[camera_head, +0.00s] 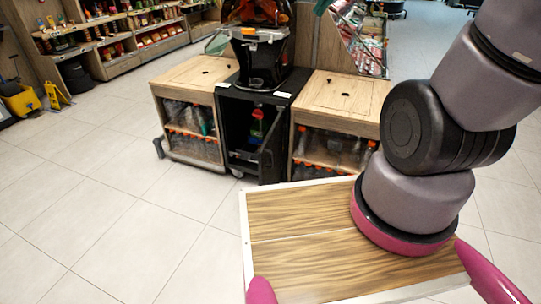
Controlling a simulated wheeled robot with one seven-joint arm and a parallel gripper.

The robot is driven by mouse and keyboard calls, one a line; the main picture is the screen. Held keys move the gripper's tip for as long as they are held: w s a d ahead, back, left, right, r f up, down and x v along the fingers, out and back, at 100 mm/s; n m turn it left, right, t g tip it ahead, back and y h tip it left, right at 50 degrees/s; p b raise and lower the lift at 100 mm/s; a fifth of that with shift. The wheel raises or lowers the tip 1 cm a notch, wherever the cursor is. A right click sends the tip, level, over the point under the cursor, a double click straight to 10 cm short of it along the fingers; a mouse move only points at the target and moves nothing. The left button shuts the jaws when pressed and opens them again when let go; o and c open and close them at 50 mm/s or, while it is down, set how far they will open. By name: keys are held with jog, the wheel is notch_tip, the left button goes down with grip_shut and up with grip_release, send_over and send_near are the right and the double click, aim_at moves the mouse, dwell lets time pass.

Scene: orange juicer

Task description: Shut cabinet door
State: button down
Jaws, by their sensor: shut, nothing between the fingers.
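A black cabinet (230,115) stands in the middle under the orange juicer (262,62), between two wooden cabinets. My gripper is outside this view; my arm rises at the right and leaves the frame at the top right corner.
Wooden cabinets with bottles stand left (196,76) and right (343,98) of the black one. Shelves (110,40) line the back left, with a yellow mop bucket (22,100) and yellow sign (55,95). The tiled floor (130,200) at left is clear.

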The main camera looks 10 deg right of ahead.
jog(key=w+a+f+m+g+y, duration=0.3)
jog(key=w+f+m, duration=0.5)
jog(key=w+f, duration=1.2)
jog(key=m+t, duration=0.2)
jog(key=m, duration=0.6)
send_near(263, 156)
notch_tip(263, 156, down, 5)
jog(key=d, duration=0.1)
jog(key=w+a, duration=0.1)
jog(key=a, duration=0.2)
jog(key=shift+w+f+y, duration=0.15)
jog(key=shift+w+y, duration=0.25)
jog(key=shift+w+a, duration=0.25)
jog(key=shift+a, duration=0.15)
jog(key=shift+a, duration=0.15)
